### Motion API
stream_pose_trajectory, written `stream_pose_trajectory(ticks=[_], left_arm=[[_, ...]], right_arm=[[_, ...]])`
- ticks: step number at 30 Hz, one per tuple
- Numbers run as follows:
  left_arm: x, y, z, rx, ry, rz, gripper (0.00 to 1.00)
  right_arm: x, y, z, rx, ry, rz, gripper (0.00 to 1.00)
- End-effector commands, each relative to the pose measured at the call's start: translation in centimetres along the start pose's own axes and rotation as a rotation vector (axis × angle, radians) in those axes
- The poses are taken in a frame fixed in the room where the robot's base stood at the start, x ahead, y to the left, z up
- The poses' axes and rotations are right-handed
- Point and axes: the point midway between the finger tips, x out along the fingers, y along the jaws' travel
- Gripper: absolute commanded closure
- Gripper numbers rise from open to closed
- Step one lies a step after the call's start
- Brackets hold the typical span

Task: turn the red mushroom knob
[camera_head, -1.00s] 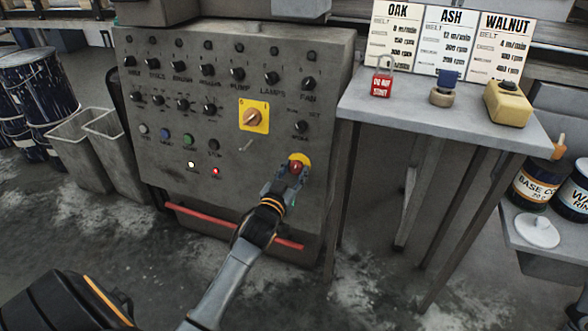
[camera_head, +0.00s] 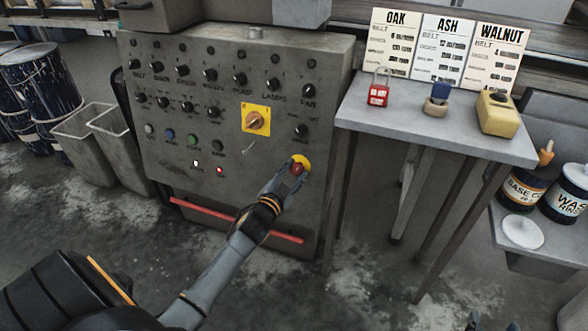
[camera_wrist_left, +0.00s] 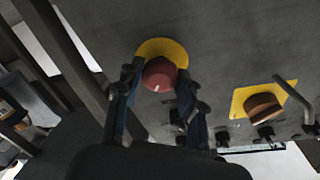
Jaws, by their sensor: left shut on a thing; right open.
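The red mushroom knob (camera_head: 297,168) sits on a round yellow plate (camera_head: 303,160) at the lower right of the grey control panel. My left gripper (camera_head: 293,175) is shut on the knob, reaching from below. In the left wrist view the red knob (camera_wrist_left: 159,74) is between the two fingers of my left gripper (camera_wrist_left: 158,82), with the yellow plate (camera_wrist_left: 165,47) behind it. A pale mark shows on the knob's face. My right gripper (camera_head: 492,324) shows only as dark tips at the bottom edge, open and away from the panel.
The control panel (camera_head: 170,110) also carries a yellow-plated rotary switch (camera_head: 256,121) and several small black knobs. A grey side table (camera_head: 430,125) stands right of it with a red padlock (camera_head: 378,93). A red bar (camera_head: 235,221) runs below the panel.

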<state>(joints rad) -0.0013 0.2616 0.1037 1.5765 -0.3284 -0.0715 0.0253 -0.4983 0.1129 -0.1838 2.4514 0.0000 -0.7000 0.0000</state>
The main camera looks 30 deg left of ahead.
Motion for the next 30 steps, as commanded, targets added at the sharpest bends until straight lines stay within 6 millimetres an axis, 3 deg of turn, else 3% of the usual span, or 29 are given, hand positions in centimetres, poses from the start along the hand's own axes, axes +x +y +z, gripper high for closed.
stream_pose_trajectory(ticks=[9,21,22,25,30], left_arm=[[0.0,0.0,-0.1,0.052,0.001,0.009,0.93],[0.0,0.0,-0.1,0.055,0.001,0.01,0.93],[0.0,0.0,-0.1,0.055,0.001,0.01,0.6],[0.0,0.0,-0.1,0.054,0.001,0.01,0.39],[0.0,0.0,0.0,0.054,0.001,0.009,0.39]], right_arm=[[-0.6,0.3,2.5,0.0,-0.134,0.008,0.47],[-0.7,0.4,2.7,0.0,-0.143,0.009,0.47],[-0.7,0.4,2.7,0.0,-0.143,0.009,0.47],[-0.7,0.4,2.7,0.0,-0.143,0.008,0.47],[-0.7,0.3,2.7,0.0,-0.143,0.008,0.47]])
